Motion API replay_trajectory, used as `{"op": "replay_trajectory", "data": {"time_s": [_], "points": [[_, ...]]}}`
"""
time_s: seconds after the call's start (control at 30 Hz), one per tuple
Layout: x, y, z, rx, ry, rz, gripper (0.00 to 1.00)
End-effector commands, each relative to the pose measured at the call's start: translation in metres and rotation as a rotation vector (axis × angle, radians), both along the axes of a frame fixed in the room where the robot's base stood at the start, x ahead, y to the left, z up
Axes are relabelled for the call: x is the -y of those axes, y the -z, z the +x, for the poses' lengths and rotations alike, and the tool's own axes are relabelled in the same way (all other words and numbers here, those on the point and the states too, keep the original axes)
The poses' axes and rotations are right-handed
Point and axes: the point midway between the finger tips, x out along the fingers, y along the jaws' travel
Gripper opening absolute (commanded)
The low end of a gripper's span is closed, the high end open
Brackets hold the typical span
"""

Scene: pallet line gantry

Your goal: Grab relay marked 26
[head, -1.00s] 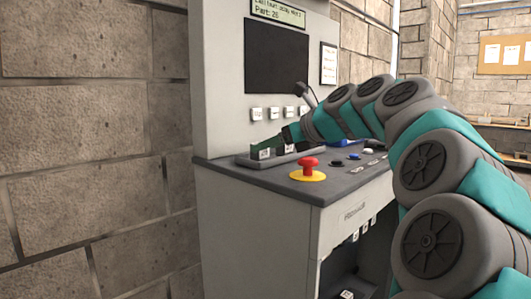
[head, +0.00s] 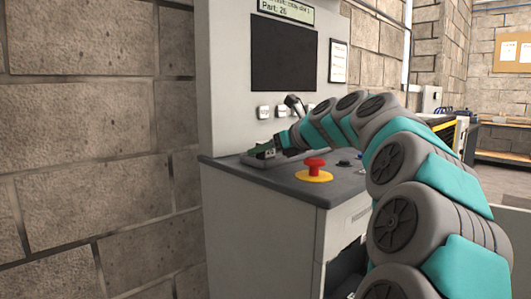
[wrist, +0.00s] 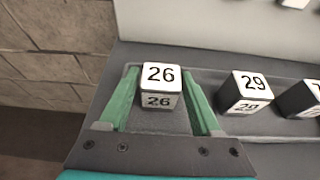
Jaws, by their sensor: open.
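The relay marked 26 (wrist: 160,77) is a small block with a white top and a number on its front face. In the wrist view it stands upright at the left end of a grey tray (wrist: 222,122). My gripper (wrist: 158,122) is open, with one green finger on each side of the relay. I cannot tell whether either finger touches it. In the head view my gripper (head: 266,152) is at the tray on the console, and the relay is small and partly hidden there.
A relay marked 29 (wrist: 246,92) stands just right in the tray, with another dark relay (wrist: 302,98) beyond it. A red button on a yellow base (head: 315,170) stands in front of the tray. The console panel (head: 225,70) rises behind. A brick wall is at left.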

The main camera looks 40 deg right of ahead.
Motion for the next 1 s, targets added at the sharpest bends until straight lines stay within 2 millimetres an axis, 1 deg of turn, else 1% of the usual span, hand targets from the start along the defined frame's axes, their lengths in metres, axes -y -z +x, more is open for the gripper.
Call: {"op": "replay_trajectory", "data": {"time_s": [0.13, 0.7, 1.0], "points": [[0.0001, -0.0004, -0.0004, 0.001, 0.0, 0.0, 0.65], [0.0003, -0.0001, -0.0005, 0.0, 0.001, 0.0, 0.01], [0.0003, -0.0005, -0.0005, 0.0, 0.001, 0.0, 0.0]]}}
